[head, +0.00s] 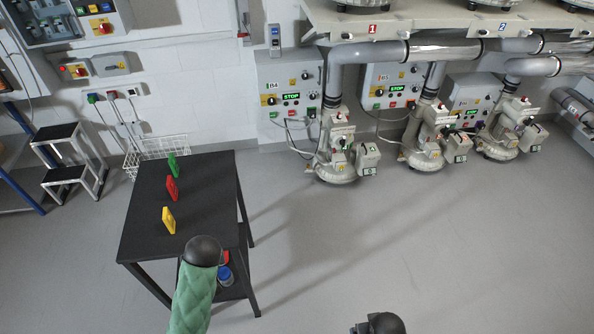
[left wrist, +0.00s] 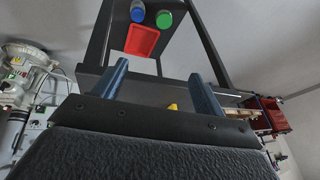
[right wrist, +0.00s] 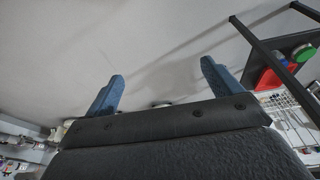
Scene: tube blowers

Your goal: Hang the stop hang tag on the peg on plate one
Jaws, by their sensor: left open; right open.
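A red tag (head: 172,188) stands on the black table (head: 208,172), between a green tag (head: 173,165) and a yellow tag (head: 168,219). Their lettering is too small to read. A red plate marked 1 (head: 372,29) is on the pale overhead ledge; I cannot make out a peg there. My left gripper (left wrist: 162,92) is open and empty in the left wrist view, with the table frame beyond its fingers. My right gripper (right wrist: 162,78) is open and empty in the right wrist view, over grey floor. The head view does not show either gripper's fingers.
The table's lower shelf holds a red tray (left wrist: 143,40) and blue (left wrist: 138,14) and green (left wrist: 164,19) round items. Several blowers (head: 336,150) stand along the wall. The centre floor is clear.

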